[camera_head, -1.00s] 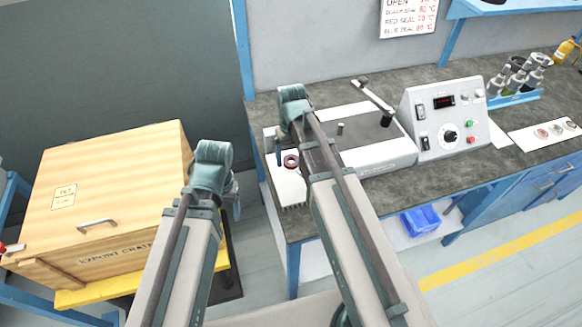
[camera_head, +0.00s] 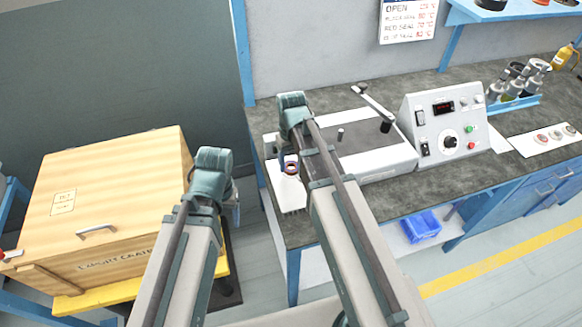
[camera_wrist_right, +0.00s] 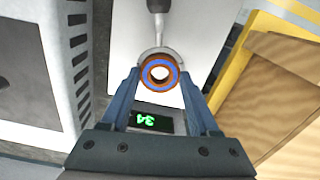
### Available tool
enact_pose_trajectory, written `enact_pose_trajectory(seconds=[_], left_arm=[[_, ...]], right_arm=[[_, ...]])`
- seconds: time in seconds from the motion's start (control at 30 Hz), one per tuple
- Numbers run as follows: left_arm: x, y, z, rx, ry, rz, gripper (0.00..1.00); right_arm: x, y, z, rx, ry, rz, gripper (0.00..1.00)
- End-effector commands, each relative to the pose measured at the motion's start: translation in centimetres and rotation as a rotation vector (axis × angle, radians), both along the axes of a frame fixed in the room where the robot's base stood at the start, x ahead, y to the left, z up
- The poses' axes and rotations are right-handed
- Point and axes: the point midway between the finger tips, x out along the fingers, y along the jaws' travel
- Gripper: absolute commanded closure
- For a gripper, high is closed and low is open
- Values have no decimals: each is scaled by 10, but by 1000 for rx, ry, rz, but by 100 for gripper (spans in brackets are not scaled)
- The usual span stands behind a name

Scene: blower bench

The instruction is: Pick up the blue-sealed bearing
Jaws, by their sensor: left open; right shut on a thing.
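The blue-sealed bearing (camera_wrist_right: 160,72), an orange-brown ring with a blue seal, is between the fingertips of my right gripper (camera_wrist_right: 158,80) in the right wrist view. The gripper is shut on it. In the head view the bearing (camera_head: 291,168) shows small, over the white plate at the bench's left end. The right arm hides part of that area. My left gripper (camera_head: 235,208) is open and empty, between the crate and the bench; its fingers are mostly hidden by its own wrist.
A wooden export crate (camera_head: 100,205) stands left. The heater unit (camera_head: 370,150) with its arm and the control box (camera_head: 445,122) are right of my right arm. A green-lit display (camera_wrist_right: 151,121) shows below the bearing. A blue bin (camera_head: 420,226) sits under the bench.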

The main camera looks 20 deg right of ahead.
Motion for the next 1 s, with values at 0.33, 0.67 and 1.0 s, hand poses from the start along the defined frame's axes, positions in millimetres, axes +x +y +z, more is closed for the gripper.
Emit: enact_pose_trajectory(seconds=[0.33, 0.67, 1.0], left_arm=[[0, 0, 9, 0, 0, 0, 27], [0, 0, 28, 0, 0, 0, 27], [0, 0, 48, 0, 0, 0, 27]], right_arm=[[0, 0, 9, 0, 0, 0, 92], [0, 0, 28, 0, 0, 0, 92], [0, 0, 48, 0, 0, 0, 92]])
